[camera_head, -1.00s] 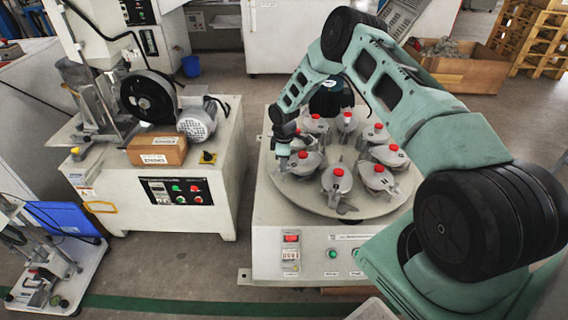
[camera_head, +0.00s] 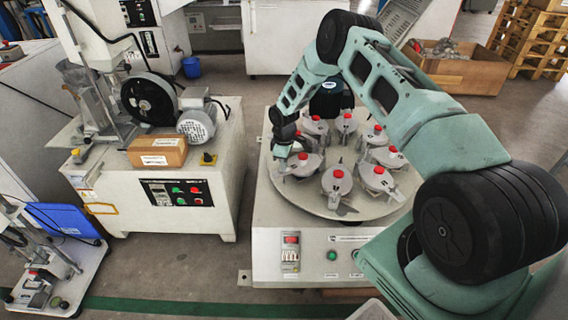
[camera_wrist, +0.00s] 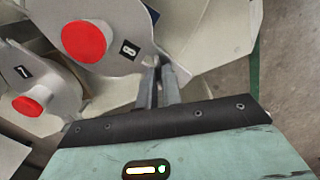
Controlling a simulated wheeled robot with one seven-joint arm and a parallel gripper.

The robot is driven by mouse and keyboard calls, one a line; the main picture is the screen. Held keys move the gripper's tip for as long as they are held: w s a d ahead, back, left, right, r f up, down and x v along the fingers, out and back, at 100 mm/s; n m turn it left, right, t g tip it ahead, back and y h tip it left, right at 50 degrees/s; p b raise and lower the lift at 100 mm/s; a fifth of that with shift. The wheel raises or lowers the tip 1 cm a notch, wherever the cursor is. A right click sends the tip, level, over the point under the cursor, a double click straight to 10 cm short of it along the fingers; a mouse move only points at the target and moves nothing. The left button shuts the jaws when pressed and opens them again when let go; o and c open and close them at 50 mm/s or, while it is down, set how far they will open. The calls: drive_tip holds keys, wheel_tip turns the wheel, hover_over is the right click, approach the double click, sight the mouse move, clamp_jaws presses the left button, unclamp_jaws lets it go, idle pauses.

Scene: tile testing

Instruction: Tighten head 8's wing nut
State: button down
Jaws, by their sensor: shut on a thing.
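Head 8 (camera_wrist: 110,30) is a grey casting with a red knob (camera_wrist: 86,41) and a black "8" label, at the top of the wrist view. In the head view it appears to be the head (camera_head: 303,167) at the turntable's left edge. My gripper (camera_wrist: 158,66) reaches in beside the label with its two narrow fingers close together, shut on the wing nut at the casting's edge. The wing nut itself is mostly hidden by the fingertips. In the head view my gripper (camera_head: 281,153) is small and partly blends with the head.
Head 7 (camera_wrist: 42,82), with its own red knob, sits close on the left in the wrist view. Several similar heads ring the round turntable (camera_head: 325,205). A machine with a motor (camera_head: 197,123) and a cardboard box (camera_head: 157,151) stands to the left across a floor gap.

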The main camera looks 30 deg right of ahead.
drive_tip(key=m, duration=0.4)
drive_tip(key=shift+m, duration=0.3)
drive_tip(key=shift+m+p, duration=0.45)
drive_tip(key=shift+m, duration=1.75)
drive_tip(key=c, duration=1.6)
unclamp_jaws()
drive_tip(key=shift+o, duration=0.2)
wheel_tip(320, 180, up, 17)
drive_tip(key=p, duration=0.3)
drive_tip(key=shift+r, duration=0.2)
